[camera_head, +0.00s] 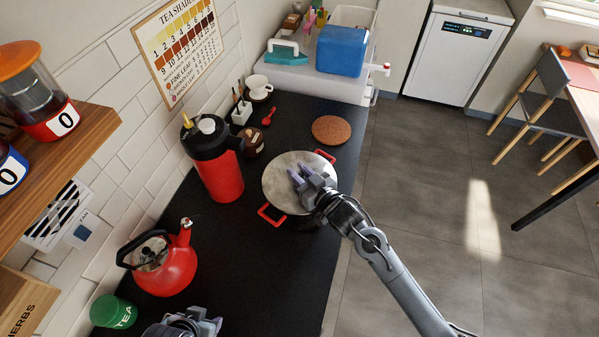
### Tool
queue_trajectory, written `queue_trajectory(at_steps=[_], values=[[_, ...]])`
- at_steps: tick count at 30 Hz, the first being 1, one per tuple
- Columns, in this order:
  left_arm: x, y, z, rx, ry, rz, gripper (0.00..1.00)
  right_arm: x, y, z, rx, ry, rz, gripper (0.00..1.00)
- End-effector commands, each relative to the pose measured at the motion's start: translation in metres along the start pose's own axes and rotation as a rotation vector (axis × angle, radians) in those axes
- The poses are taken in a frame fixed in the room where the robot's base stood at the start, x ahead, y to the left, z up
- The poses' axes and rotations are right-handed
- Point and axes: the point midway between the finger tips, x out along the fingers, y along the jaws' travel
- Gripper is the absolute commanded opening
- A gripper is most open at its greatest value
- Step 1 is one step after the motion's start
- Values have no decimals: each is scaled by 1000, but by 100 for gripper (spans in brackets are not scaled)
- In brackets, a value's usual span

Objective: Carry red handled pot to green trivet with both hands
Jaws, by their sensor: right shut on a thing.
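The red handled pot (275,191) stands on the dark counter with a grey speckled round lid (280,170) on top. One red handle (271,214) points toward the front left and the other (325,156) toward the back right. My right gripper (303,177) is over the middle of the lid, shut on what appears to be the lid's knob, which its fingers hide. My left gripper (200,322) is at the bottom edge, partly cut off, apart from the pot; its jaws are unclear. I see no green trivet; a round brown mat (331,130) lies behind the pot.
A red flask (219,175) stands left of the pot. A red kettle (170,268) and a green tea tin (113,312) stand nearer the front. A brown jar (252,143), red spoon (269,116) and white cup (259,86) are behind. The counter's right edge is close to the pot.

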Motion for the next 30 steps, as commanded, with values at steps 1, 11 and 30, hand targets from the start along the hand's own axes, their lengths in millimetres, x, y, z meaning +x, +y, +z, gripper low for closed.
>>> queue_trajectory(at_steps=[1, 11, 30], values=[[0, 0, 0, 0, 0, 0, 42, 0, 0, -1, 0, 2, 0, 0], [0, -1, 0, 4, -1, -3, 42, 0, 0, -1, 0, 2, 0, 57], [0, -3, 1, 11, -2, -9, 42, 0, 0, 0, 0, 0, 0, 82]])
